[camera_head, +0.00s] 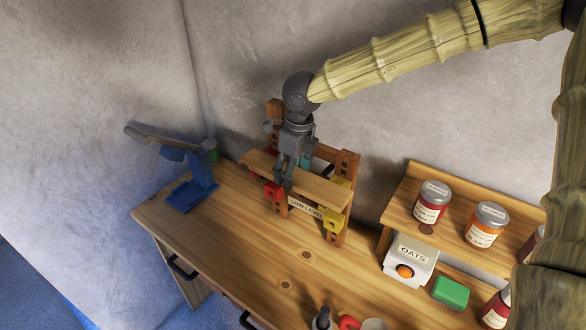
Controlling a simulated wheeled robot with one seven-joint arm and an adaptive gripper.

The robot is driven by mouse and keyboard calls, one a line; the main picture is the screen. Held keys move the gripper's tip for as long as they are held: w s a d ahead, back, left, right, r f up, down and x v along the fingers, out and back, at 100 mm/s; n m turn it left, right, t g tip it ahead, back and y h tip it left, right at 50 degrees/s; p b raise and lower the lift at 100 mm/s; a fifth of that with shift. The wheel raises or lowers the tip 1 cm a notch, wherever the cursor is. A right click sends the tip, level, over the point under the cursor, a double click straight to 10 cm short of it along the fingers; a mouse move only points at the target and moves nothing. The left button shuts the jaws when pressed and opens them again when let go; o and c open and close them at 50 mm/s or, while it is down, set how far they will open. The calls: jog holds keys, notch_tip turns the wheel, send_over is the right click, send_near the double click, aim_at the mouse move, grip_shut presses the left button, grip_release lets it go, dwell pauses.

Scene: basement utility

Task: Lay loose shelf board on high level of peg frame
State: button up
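The peg frame (348,165) stands on the wooden bench against the wall, with brown posts, red pegs (273,190) at left and yellow pegs (331,218) at right. A label reading "LOW LEVEL" (305,207) is on its lower front. A light wooden board (318,188) lies across the frame above that label, its left end sticking out past the red pegs. My grey gripper (285,180) points down at the board's left-middle part, its fingers overlapping the board in view. Whether they grip it, or the board rests on pegs, cannot be told. My gripper hides part of the frame behind.
A blue stand with a grey bar (192,190) is left of the frame, a green-topped object (210,148) behind it. The bench front is mostly clear.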

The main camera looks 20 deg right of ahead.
aim_at(297, 176)
jog(key=shift+s+d+f, duration=0.1)
jog(key=o, duration=1.1)
jog(key=shift+o, duration=0.2)
notch_tip(297, 176, up, 12)
jog(key=s+b, duration=0.1)
jog(key=b, duration=0.2)
jog(key=shift+d, duration=0.4)
